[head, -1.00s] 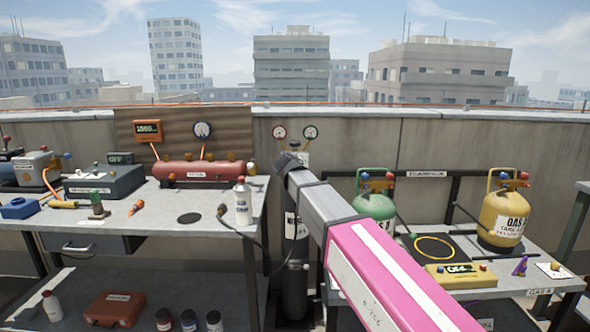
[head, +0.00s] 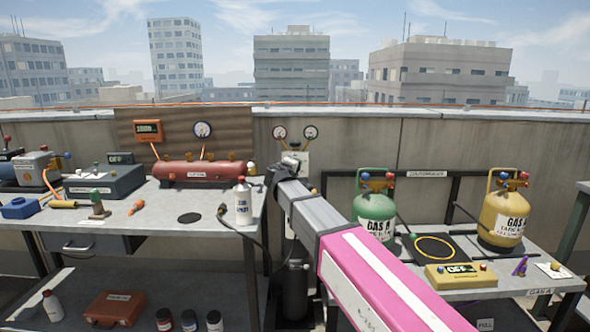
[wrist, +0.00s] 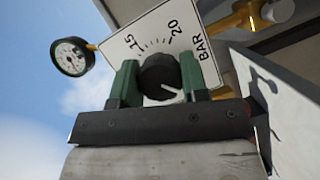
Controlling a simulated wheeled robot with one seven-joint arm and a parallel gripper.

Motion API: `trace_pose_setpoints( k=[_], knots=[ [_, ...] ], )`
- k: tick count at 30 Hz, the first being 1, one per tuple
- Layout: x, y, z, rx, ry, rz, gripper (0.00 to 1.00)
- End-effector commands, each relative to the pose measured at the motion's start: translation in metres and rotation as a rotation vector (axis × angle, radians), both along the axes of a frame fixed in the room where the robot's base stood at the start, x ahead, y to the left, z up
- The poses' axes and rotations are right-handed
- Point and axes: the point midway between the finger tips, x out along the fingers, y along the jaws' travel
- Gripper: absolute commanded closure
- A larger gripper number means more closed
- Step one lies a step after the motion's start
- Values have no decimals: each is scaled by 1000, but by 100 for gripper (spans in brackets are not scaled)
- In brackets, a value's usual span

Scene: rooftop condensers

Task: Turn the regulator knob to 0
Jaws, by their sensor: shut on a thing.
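The regulator knob (wrist: 158,76) is round and black in the wrist view, set on a white scale plate (wrist: 150,36) marked 15, 20 and BAR. A white line on the knob points toward the lower right of that view; the 0 mark is not visible. My gripper (wrist: 159,68) is shut on the knob, with one green finger on each side. In the head view the knob is hidden behind the end of my arm; part of a pale plate (head: 302,160) shows below two gauges.
A dark cylinder (head: 292,285) stands below my arm. A left bench (head: 150,222) holds a red tank (head: 190,171) and a white bottle (head: 243,205). A green gas bottle (head: 374,213) stands to the right.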

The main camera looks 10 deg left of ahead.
Motion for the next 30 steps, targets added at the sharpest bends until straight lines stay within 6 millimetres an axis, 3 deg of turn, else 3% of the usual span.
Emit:
trace_pose_setpoints(
  k=[21,22,24,30],
  knots=[
    [0,0,0,-79,-18,1,82],
    [0,0,0,-79,-18,1,56],
    [0,0,0,-78,-18,1,33],
    [0,0,0,-77,-18,1,33]
  ],
)
